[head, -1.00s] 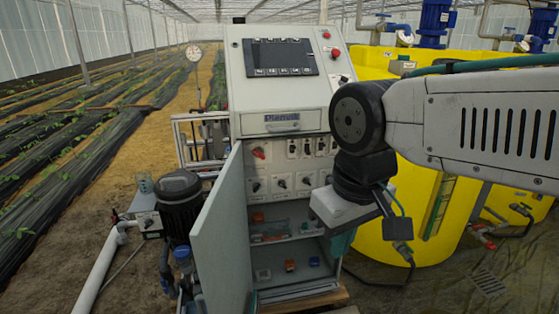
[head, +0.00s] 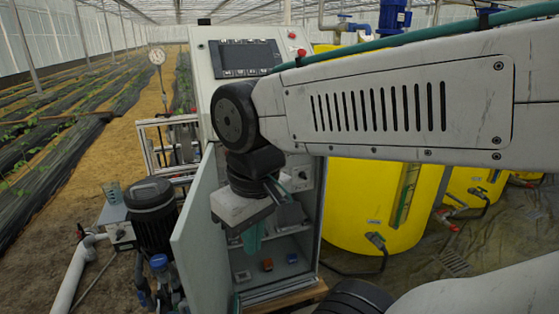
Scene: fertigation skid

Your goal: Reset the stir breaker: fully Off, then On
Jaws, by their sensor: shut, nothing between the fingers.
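The grey control cabinet (head: 203,88) stands ahead with its lower door (head: 197,225) swung open to the left. My arm crosses in front of it and hides most of the breaker panel. Only a pale strip of the panel with a dark switch (head: 302,176) shows right of my wrist. I cannot tell which breaker is the stir breaker, or its position. My gripper (head: 253,243), with teal fingers, is shut and empty. It points down in front of the cabinet opening, right of the door. I cannot tell whether it touches anything.
An orange part (head: 267,265) and a blue part (head: 292,258) sit on the cabinet floor. A dark pump motor (head: 152,215) stands left of the open door. A yellow tank (head: 365,205) stands close on the right. A display (head: 246,57) tops the cabinet.

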